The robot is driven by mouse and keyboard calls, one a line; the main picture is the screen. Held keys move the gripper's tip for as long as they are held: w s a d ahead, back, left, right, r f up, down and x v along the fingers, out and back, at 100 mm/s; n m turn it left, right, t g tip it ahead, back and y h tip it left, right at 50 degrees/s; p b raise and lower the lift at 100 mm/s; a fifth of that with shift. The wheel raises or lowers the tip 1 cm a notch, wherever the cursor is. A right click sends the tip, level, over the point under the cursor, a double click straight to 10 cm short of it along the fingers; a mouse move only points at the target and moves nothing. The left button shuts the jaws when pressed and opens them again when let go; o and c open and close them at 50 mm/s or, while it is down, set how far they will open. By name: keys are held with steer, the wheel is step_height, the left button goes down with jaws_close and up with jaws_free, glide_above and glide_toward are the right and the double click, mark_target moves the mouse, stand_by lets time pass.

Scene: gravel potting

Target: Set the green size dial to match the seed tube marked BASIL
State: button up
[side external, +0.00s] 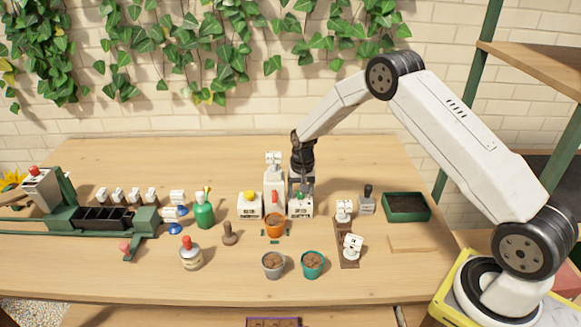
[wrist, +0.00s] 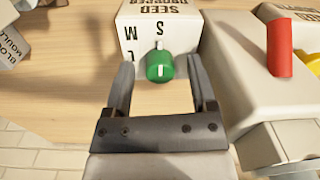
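The green size dial (wrist: 160,68) sits on the white seed dropper box (wrist: 183,14), whose lettering appears upside down in the wrist view. S, M and L are printed around the dial, and a small pale mark on its rim faces the S. My gripper (wrist: 160,78) is open, with one finger on each side of the dial; I cannot tell whether either touches it. In the side external view my gripper (side external: 301,184) is low over the seed dropper box (side external: 300,208). No BASIL marking is legible in either view.
A white dispenser with a red part (wrist: 280,48) stands close beside the dropper box. A white box with a yellow knob (side external: 250,206) is farther left. An orange pot (side external: 275,226) stands in front. Several small white labelled pieces (side external: 127,195) stand in a row at left.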

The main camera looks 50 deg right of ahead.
steer(key=shift+s+d+r, duration=0.1)
steer(key=shift+r, duration=3.85)
steer(key=shift+s, duration=0.1)
steer(key=shift+s+a+r, duration=0.1)
steer(key=shift+a+r, duration=0.1)
steer(key=shift+a, duration=0.05)
steer(key=s+a+r+n, duration=0.2)
steer(key=s+a, duration=0.1)
steer(key=s, duration=0.5)
steer(key=s+a+r+n+t, duration=0.1)
steer(key=s+a+r+n, duration=0.1)
steer(key=s, duration=0.6)
steer(key=s+a+r+n+t, duration=0.1)
steer(key=s+a+r+n, duration=0.1)
steer(key=s+a, duration=0.3)
steer(key=s+n, duration=0.1)
steer(key=s, duration=0.2)
steer(key=shift+a+r, duration=0.15)
steer(key=shift+r, duration=0.25)
